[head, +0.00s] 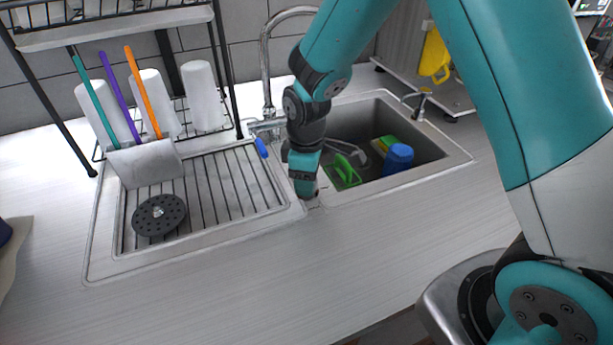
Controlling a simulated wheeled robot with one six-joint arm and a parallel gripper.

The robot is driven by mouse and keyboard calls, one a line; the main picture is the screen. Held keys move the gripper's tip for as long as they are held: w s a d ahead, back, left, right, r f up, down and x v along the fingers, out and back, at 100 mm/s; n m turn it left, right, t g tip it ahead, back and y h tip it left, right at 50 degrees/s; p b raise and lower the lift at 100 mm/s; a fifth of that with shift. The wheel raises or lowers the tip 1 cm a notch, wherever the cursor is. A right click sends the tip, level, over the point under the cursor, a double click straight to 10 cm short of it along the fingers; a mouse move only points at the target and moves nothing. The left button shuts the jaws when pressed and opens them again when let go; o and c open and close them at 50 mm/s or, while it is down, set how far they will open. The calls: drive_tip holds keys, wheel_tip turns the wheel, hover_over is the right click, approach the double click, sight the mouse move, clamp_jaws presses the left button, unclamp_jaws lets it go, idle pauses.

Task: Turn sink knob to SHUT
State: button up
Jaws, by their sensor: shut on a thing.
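The chrome faucet (266,75) stands behind the sink, with its curved spout rising at the top middle. Its base (265,127) sits at the back, between the drainboard and the basin. The end of my arm (304,172) hangs in front of the strip between them, just right of the faucet base. A small blue piece (261,148) shows at the drainboard's back right corner, left of my wrist.
The basin (440,152) holds a blue cup (398,158) and a green item (346,172). A dark perforated disc (160,214) lies on the drainboard (215,185). White cups (203,95) and colored sticks (143,92) stand behind. The front counter (260,285) is clear.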

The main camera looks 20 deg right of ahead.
drive_tip(key=shift+r, duration=0.1)
drive_tip(key=o, duration=0.9)
drive_tip(key=shift+o, duration=0.2)
wheel_tip(320, 180, up, 17)
drive_tip(key=b, duration=0.2)
drive_tip(key=shift+r, duration=0.2)
drive_tip(key=s+a+m+y, duration=0.2)
drive_tip(key=s, duration=0.9)
drive_tip(key=s+a+m+y, duration=0.2)
drive_tip(key=s, duration=0.9)
drive_tip(key=shift+a+r, duration=0.2)
drive_tip(key=shift+r, duration=0.15)
